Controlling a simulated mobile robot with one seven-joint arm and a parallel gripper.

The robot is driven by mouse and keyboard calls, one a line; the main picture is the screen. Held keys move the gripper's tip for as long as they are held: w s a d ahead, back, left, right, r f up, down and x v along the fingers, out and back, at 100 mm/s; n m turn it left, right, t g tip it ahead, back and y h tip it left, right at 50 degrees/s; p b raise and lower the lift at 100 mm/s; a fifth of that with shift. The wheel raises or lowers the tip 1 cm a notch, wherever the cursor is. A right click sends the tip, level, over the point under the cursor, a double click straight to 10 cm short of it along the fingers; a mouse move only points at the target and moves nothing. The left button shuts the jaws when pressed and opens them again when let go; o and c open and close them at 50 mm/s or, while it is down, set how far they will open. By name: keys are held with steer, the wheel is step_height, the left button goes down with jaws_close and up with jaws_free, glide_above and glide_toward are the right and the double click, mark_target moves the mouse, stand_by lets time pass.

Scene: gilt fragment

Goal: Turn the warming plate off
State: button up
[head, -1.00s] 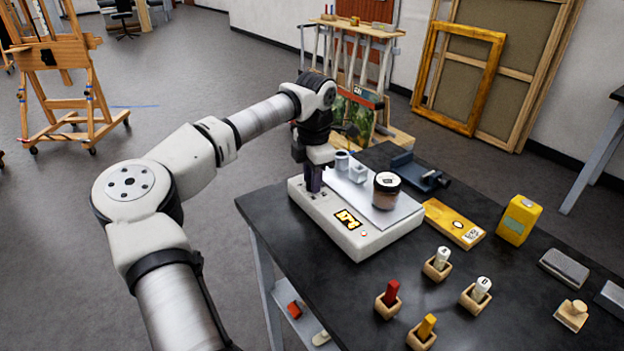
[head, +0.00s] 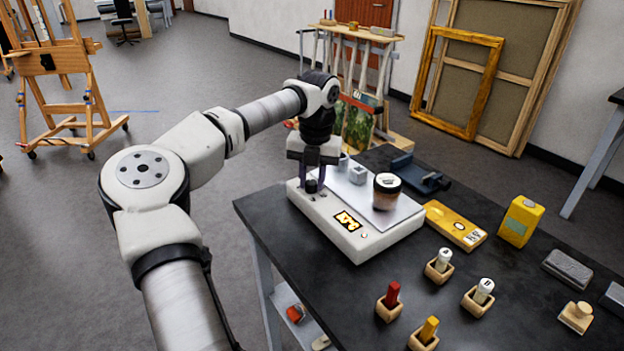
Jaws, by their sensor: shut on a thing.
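The warming plate (head: 365,241) is a white box with a pale metal top, on the near left part of the dark table. My gripper (head: 312,185) points straight down over the plate's left end, shut on a small dark knob (head: 312,187). The fingers partly hide the knob, and its exact setting cannot be read.
The black table (head: 300,252) is bare along the front left.

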steer(key=n, duration=0.5)
steer(key=shift+w+n, duration=0.1)
steer(key=shift+n, duration=0.2)
steer(key=n, duration=0.5)
steer(key=shift+g+b, duration=0.3)
steer(key=shift+g, duration=0.1)
steer(key=shift+n, duration=0.3)
steer(key=o, duration=1)
